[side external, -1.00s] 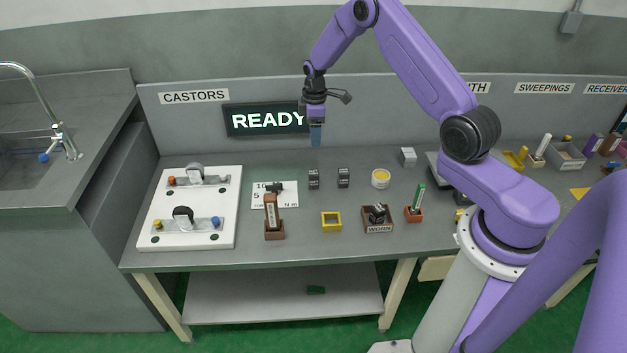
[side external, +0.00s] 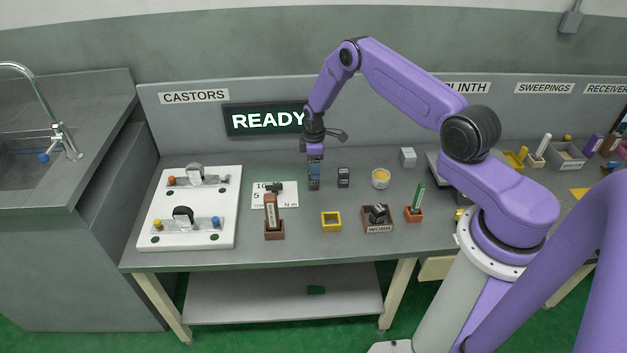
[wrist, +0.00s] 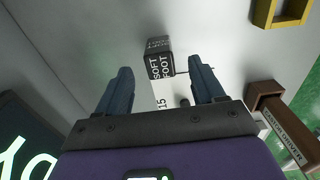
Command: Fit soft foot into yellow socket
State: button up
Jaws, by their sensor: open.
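The soft foot, a small dark block (side external: 314,185) with white lettering, stands on the bench under my gripper. In the wrist view the block (wrist: 159,66) reads SOFT FOOT and lies between and slightly beyond the fingertips. My gripper (side external: 314,171) is open and points down, with blue fingers; it also shows in the wrist view (wrist: 161,72). I cannot tell whether the fingertips reach below the block's top. A yellow square open frame (side external: 331,230) sits on the bench to the right and nearer the front. A yellow peg (side external: 156,226) stands on the white board (side external: 198,250) at left.
A second dark block (side external: 343,178) stands close to the right. A brown holder (side external: 274,231) with an upright driver stands in front, near a white card (side external: 289,200). A WORN tray (side external: 377,227) holds a dark part. A round yellow-topped tub (side external: 381,179) stands farther right.

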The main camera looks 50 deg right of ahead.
jog(key=shift+w+a+f, duration=0.1)
jog(key=shift+f, duration=1.8)
jog(key=c, duration=1.1)
jog(key=shift+r, duration=0.15)
